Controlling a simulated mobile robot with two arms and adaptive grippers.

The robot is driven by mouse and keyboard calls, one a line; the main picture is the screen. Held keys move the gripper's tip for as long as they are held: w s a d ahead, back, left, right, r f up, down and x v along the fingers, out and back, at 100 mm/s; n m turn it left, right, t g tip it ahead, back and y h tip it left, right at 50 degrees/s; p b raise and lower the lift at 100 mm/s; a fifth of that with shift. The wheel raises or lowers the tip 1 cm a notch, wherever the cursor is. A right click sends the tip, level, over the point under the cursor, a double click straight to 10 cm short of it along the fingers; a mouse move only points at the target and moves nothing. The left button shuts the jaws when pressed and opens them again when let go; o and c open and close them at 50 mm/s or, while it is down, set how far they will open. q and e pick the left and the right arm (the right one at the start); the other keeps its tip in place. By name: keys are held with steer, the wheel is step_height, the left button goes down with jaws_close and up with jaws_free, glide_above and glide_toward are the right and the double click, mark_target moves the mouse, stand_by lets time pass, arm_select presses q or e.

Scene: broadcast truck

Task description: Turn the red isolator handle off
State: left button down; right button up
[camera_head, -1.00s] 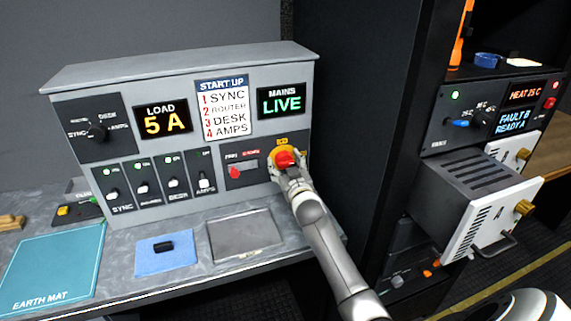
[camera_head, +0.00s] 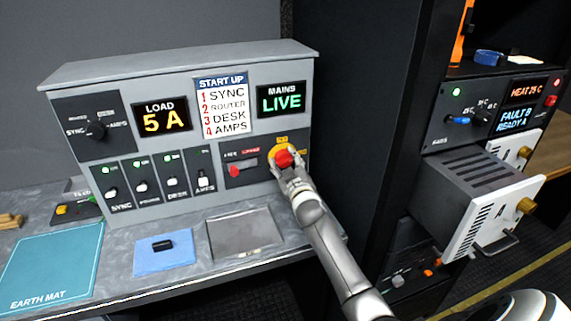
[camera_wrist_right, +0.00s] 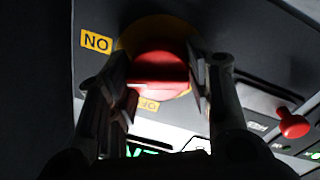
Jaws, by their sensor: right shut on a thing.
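The red isolator handle (camera_head: 283,158) sits on a round yellow plate at the right end of the grey console's front panel. My right gripper (camera_head: 289,169) reaches it from the front right and is shut on it. In the right wrist view the red handle (camera_wrist_right: 160,72) is between the two fingers of the gripper (camera_wrist_right: 158,82). A yellow label beside it shows rotated in that view. The MAINS screen (camera_head: 281,99) above reads LIVE. My left gripper is not in view.
A small red lever (camera_head: 234,171) is left of the isolator, with several black switches further left. A grey tray (camera_head: 243,233), blue cloth (camera_head: 165,262) and teal earth mat (camera_head: 52,268) lie on the bench. A rack drawer (camera_head: 478,195) sticks out at right.

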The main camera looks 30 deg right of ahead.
steer(key=n, duration=0.4)
steer(key=shift+f+b, duration=0.1)
steer(key=shift+b, duration=0.25)
steer(key=n, duration=0.3)
steer(key=shift+n+b, duration=0.3)
steer(key=shift+n, duration=0.1)
steer(key=n, duration=0.3)
steer(key=shift+n+t+y, duration=0.3)
steer(key=shift+t+y, duration=0.1)
steer(key=shift+n, duration=1.6)
steer(key=shift+f, duration=0.1)
steer(key=o, duration=1)
